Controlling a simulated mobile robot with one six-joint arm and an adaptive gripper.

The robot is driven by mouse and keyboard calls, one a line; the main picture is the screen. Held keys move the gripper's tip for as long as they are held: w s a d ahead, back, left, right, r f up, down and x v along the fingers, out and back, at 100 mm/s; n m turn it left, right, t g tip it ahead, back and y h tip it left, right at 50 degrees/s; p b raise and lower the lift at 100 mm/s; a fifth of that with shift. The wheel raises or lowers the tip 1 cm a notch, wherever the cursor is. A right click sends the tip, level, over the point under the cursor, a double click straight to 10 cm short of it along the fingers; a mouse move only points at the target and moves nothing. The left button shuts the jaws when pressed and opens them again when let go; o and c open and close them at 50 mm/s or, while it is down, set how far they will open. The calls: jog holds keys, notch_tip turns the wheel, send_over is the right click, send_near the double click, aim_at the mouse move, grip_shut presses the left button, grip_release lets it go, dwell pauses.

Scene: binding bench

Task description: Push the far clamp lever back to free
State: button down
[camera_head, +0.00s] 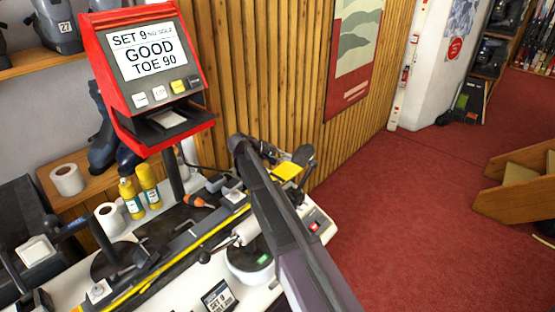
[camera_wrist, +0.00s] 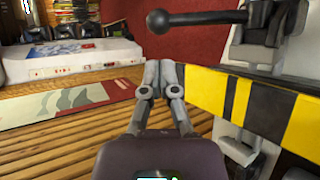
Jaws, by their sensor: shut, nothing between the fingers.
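A clamp lever shows in the wrist view as a dark rod with a black ball end (camera_wrist: 159,22). It lies nearly level, running right to a grey clamp block (camera_wrist: 262,40) above a yellow and black striped rail (camera_wrist: 250,105). My gripper (camera_wrist: 158,68) is shut and empty, its fingertips below the lever's ball end in the picture. In the head view my arm crosses the bench and hides part of the rail (camera_head: 170,255); my fingertips cannot be made out there. Another black-knobbed lever (camera_head: 205,257) shows beside the rail.
Yellow bottles (camera_head: 131,198), a paper roll (camera_head: 109,218) and an orange-handled tool (camera_head: 197,202) are left of my arm. Slatted wall (camera_head: 270,80) lies behind; red carpet (camera_head: 410,220) is open at right.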

jog(key=b+x, duration=0.3)
jog(key=x, duration=0.5)
jog(key=shift+d, duration=0.15)
jog(key=shift+w, duration=0.1)
jog(key=shift+w+d+f+b, duration=0.5)
jog(key=shift+d+f+b, duration=0.1)
jog(key=shift+b, duration=0.1)
jog(key=shift+a+r, duration=0.1)
jog(key=shift+a, duration=0.05)
jog(key=r+p+v, duration=0.1)
jog(key=p+v, duration=0.6)
jog(key=v, duration=0.7)
jog(key=shift+w+d+p, duration=0.2)
jog(key=shift+d+p, duration=0.05)
jog(key=shift+p, duration=0.1)
